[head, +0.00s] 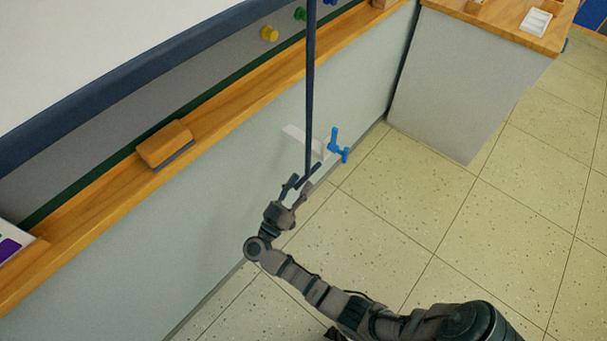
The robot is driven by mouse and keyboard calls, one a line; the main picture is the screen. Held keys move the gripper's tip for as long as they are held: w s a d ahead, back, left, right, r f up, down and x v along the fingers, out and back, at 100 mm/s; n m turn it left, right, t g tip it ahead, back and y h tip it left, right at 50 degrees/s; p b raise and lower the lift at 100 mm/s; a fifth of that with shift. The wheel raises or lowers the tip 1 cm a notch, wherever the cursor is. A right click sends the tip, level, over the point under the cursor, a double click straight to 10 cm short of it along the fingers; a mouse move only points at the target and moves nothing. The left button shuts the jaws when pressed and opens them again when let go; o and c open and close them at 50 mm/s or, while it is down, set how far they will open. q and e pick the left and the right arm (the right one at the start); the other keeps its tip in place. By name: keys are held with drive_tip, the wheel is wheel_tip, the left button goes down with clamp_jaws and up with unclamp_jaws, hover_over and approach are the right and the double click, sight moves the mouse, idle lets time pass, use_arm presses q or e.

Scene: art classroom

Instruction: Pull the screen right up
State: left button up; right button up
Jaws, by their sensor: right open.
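The white screen (90,50) fills the upper left of the head view. A dark blue bar (130,88) runs along its lower edge, and its top is out of view. A thin dark blue rod (310,90) hangs down from the top of the view, in front of the wall. My right gripper (302,183) is open at the rod's lower end, with its fingers pointing up. The rod's tip appears to lie between or just in front of the fingers; I cannot tell if they touch. My left gripper is not in view.
A wooden ledge (235,95) runs below the grey board, with an eraser (165,143) on it. Coloured magnets (269,33) sit on the board. A blue handle (336,146) is at a white wall bracket (300,138). A cabinet (465,85) stands upper right; the tiled floor is clear.

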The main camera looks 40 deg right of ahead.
sight(304, 177)
drive_tip(key=shift+x, duration=1.75)
drive_tip(key=shift+a+r, duration=0.1)
drive_tip(key=shift+r, duration=0.05)
clamp_jaws()
